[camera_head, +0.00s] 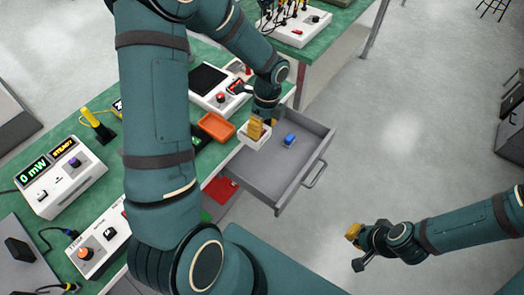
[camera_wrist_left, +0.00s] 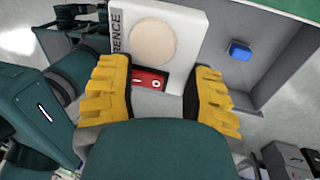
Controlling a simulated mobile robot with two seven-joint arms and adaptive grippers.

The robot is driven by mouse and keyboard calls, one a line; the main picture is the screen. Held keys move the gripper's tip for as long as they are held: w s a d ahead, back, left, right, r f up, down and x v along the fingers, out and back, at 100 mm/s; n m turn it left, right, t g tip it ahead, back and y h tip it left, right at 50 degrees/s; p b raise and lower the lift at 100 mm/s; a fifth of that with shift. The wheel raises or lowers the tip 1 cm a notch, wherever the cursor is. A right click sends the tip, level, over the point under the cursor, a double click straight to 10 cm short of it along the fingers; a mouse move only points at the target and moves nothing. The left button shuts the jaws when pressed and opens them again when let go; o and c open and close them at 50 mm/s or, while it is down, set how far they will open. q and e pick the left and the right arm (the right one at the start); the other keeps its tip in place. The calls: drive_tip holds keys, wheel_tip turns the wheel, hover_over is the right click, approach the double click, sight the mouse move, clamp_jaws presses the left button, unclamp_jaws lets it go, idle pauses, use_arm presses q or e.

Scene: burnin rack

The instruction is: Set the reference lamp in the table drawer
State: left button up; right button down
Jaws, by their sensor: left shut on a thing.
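The reference lamp is a white box (camera_head: 252,140) with a round cream disc. In the left wrist view the lamp (camera_wrist_left: 172,28) shows the letters "RENCE" and a red switch. My left gripper (camera_head: 258,127) is shut on it, with yellow fingers on either side. The lamp is at the left, table-side part of the open grey drawer (camera_head: 262,183); I cannot tell whether it touches the drawer floor. A small blue object (camera_head: 289,140) lies in the drawer, also seen in the left wrist view (camera_wrist_left: 240,51). My right gripper (camera_head: 355,248) is open and empty over the floor.
An orange tray (camera_head: 217,127) sits on the green table (camera_head: 105,160) beside the drawer. Instruments, including a "0 mW" meter (camera_head: 60,178), stand on the table. The drawer's bare floor is free around the blue object. Open grey floor lies to the right.

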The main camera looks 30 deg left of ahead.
use_arm(q)
drive_tip(key=w+b+x, duration=0.1)
drive_tip(key=x, duration=0.4)
drive_tip(key=w+b+x, duration=0.1)
drive_tip(key=x, duration=0.5)
drive_tip(key=w+b+x, duration=0.1)
drive_tip(key=x, duration=0.4)
drive_tip(key=shift+w+d+f+b, duration=0.15)
drive_tip(key=shift+f+b, duration=0.25)
drive_tip(key=shift+f, duration=0.4)
drive_tip(key=shift+f, duration=0.1)
drive_tip(key=o, duration=1.2)
drive_tip(key=shift+c, duration=0.2)
drive_tip(key=shift+r, duration=0.2)
drive_tip(key=p+v, duration=0.2)
drive_tip(key=v, duration=1)
drive_tip(key=shift+p, duration=0.4)
